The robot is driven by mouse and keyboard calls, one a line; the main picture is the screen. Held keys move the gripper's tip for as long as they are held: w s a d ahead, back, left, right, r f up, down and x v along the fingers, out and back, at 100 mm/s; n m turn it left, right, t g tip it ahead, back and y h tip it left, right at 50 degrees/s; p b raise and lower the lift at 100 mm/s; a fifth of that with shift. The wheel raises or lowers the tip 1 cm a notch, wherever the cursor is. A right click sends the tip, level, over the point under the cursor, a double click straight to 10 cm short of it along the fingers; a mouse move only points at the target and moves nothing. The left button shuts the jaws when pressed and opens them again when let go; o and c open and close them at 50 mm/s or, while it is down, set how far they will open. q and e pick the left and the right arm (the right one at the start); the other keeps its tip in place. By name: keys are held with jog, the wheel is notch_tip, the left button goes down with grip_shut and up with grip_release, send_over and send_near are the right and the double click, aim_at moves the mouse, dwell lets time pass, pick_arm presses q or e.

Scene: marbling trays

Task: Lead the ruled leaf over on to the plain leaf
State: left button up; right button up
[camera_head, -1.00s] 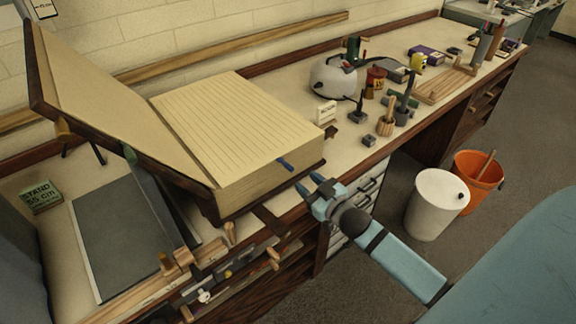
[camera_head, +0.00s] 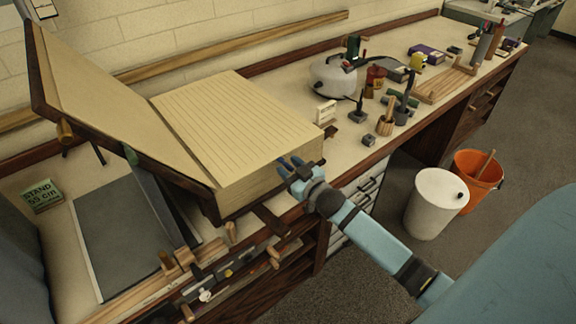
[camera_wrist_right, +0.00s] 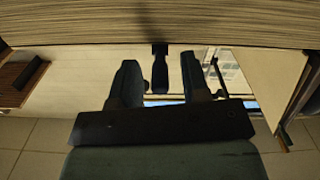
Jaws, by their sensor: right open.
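A big thick book (camera_head: 262,190) lies open on the bench. The ruled leaf (camera_head: 230,125) is the top of its right-hand block and lies flat. The plain leaf (camera_head: 120,110) faces it on the left side, sloping up on the raised cover. My right gripper (camera_head: 290,166) is open at the near right edge of the block, over where a blue tab shows in the earlier head view. In the right wrist view, my open fingers (camera_wrist_right: 159,72) stand either side of a dark narrow piece (camera_wrist_right: 160,66), likely that tab, below the page edges (camera_wrist_right: 160,28). My left gripper is out of view.
A green stand block (camera_head: 41,196) is at left. White (camera_head: 436,204) and orange (camera_head: 478,182) bins stand on the floor.

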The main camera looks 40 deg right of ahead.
jog(key=shift+w, duration=0.4)
grip_shut()
jog(key=shift+r, duration=0.15)
